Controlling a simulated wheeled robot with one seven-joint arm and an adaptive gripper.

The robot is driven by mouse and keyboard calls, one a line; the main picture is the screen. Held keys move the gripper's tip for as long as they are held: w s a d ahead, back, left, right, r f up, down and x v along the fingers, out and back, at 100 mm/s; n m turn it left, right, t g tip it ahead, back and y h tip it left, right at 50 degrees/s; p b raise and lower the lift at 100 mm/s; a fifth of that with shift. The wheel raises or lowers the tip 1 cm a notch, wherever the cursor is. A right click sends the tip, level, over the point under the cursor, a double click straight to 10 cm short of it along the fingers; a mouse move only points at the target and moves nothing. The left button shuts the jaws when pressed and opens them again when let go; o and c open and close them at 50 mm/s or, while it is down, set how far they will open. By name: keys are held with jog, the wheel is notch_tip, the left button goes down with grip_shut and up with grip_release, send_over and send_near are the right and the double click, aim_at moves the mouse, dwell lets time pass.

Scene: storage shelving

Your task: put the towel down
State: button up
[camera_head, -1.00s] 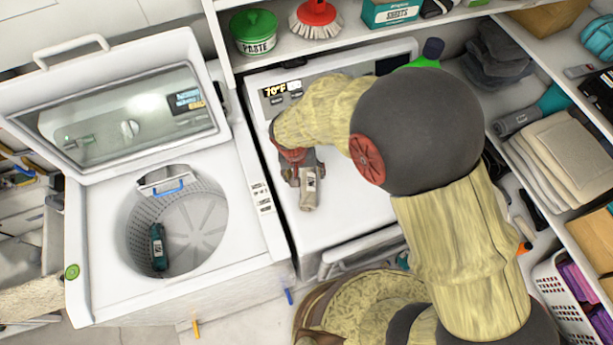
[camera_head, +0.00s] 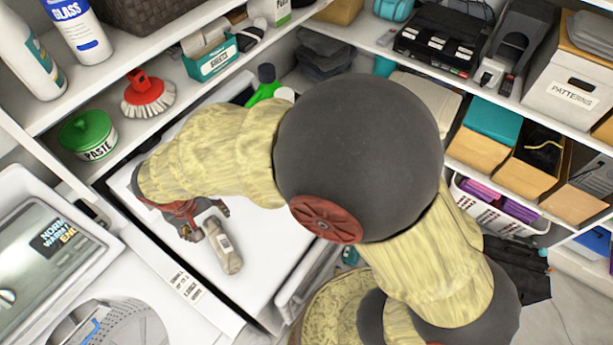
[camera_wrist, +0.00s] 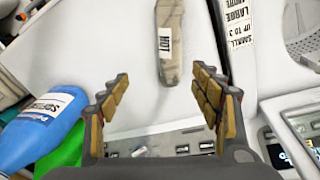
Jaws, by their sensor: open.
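A beige bundle (camera_head: 223,247) with a white label, which appears to be the towel, lies on the white machine top (camera_head: 262,232). The same beige bundle (camera_wrist: 168,52) shows at the top middle in the wrist view, its upper end cut off by the frame. My gripper (camera_head: 200,216) is over the white top at the bundle's near-arm end. In the wrist view, my gripper (camera_wrist: 161,76) is open, with its two fingers wide apart and nothing between them. The bundle's end lies just beyond the fingertips, roughly in line with the gap. Whether it touches anything but the top is unclear.
An open washer (camera_head: 110,325) stands at the left. A shelf behind holds a green paste tub (camera_head: 87,135), a red brush (camera_head: 148,94) and a teal sheets box (camera_head: 211,60). A blue bottle (camera_wrist: 42,125) is left of my gripper. Shelving with bins (camera_head: 490,125) fills the right.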

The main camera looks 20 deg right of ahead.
jog(key=d+r+m+y, duration=0.1)
jog(key=d+r, duration=0.8)
jog(key=r, duration=0.1)
jog(key=s+d+r+t, duration=0.2)
jog(key=s+d+r, duration=0.3)
jog(key=d, duration=0.4)
jog(key=s+d+r+m+t, duration=0.1)
jog(key=s+d+r+t, duration=0.1)
jog(key=s+d+r, duration=0.4)
jog(key=s+d, duration=0.1)
jog(key=d, duration=0.2)
jog(key=shift+s+r, duration=0.15)
jog(key=shift+r, duration=0.1)
jog(key=shift+d+f, duration=0.1)
jog(key=shift+f, duration=0.05)
notch_tip(320, 180, down, 14)
jog(key=b, duration=1.4)
